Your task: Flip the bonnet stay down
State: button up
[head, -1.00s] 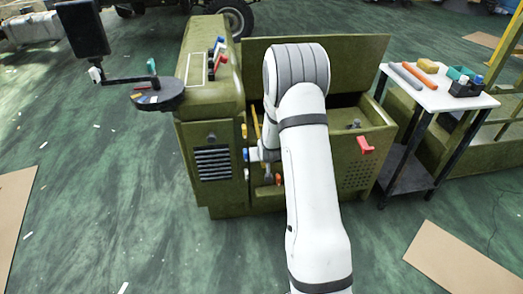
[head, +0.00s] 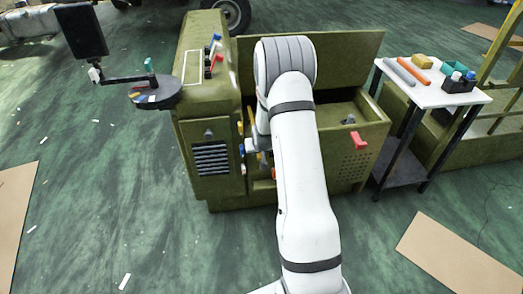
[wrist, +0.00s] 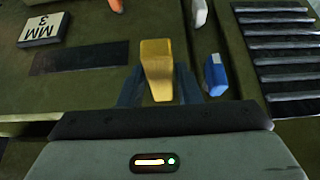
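In the wrist view a yellow bar-like piece (wrist: 157,68) stands between the two dark fingers of my gripper (wrist: 158,88). It fills most of the gap, and I cannot tell if both fingers press on it. It may be the bonnet stay, but its far end and pivot are hidden. In the head view my arm covers the gripper and the yellow rod's place at the olive machine's (head: 335,47) open bay. The raised olive panel behind the bay stands upright.
A blue piece (wrist: 215,75) sits close right of the fingers, beside a louvred grille (wrist: 288,50). A red handle (head: 359,140) is on the bay's right front. A white-topped cart (head: 432,80) stands right, a screen on an arm (head: 82,30) left.

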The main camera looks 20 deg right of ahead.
jog(key=shift+o, duration=1.3)
jog(key=shift+r, duration=0.1)
jog(key=p+v, duration=0.1)
jog(key=v, duration=0.6)
jog(key=shift+s+r+p, duration=0.2)
jog(key=shift+s+p, duration=0.05)
jog(key=shift+p, duration=0.05)
jog(key=shift+a+r, duration=0.1)
